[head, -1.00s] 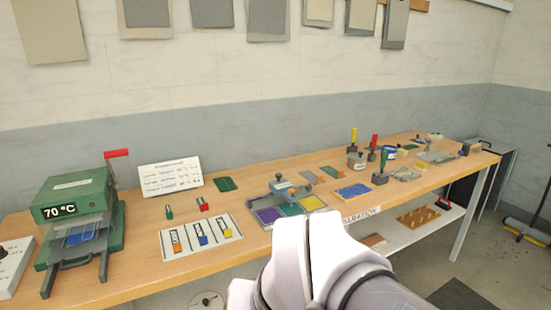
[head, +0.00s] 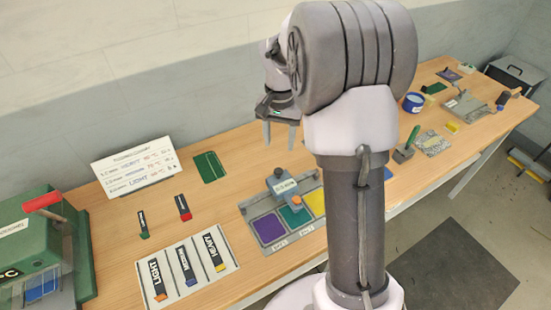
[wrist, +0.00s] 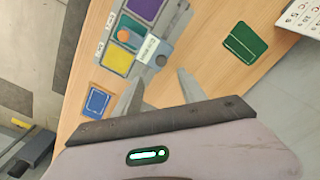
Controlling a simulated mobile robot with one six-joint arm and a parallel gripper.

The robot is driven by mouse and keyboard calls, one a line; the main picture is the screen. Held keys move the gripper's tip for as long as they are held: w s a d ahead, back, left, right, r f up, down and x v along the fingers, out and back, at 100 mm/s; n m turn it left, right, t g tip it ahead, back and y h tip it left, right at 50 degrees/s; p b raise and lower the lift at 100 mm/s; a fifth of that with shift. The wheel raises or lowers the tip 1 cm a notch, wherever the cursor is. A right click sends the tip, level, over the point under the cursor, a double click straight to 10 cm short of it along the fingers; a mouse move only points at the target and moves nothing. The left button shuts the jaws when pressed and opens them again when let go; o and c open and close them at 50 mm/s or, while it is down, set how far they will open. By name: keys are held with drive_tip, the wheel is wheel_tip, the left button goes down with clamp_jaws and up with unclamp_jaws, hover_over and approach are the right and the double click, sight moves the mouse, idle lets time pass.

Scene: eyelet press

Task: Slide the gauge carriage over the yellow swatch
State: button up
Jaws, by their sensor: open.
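The gauge carriage (head: 281,184) is a grey block with a label and an orange knob (head: 297,200). It sits on the rail of the gauge base (head: 250,215), at the middle, green swatch (head: 292,217). The purple swatch (head: 269,229) is on its left, and the yellow swatch (head: 317,203) on its right is partly hidden by my arm in the head view. In the wrist view the carriage (wrist: 149,47) and yellow swatch (wrist: 117,60) both show beyond my fingers. My gripper (head: 280,134) is open and empty, apart from the carriage, above the bench behind it.
A swatch card (head: 187,265) with several labelled pieces lies left of the gauge. A dark green mat (head: 210,167) and a sign (head: 137,174) are behind. The green press (head: 40,245) stands far left. Tools and a blue tape roll (head: 412,102) are at the right.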

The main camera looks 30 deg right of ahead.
sight(278, 170)
drive_tip(key=f, duration=0.4)
drive_tip(key=f+b, duration=0.1)
drive_tip(key=f, duration=0.3)
drive_tip(key=f+b, duration=0.1)
drive_tip(key=f, duration=0.3)
drive_tip(key=shift+w+d+f, duration=0.1)
drive_tip(key=shift+w+f, duration=0.2)
drive_tip(key=shift+f, duration=0.05)
clamp_jaws()
idle(0.5)
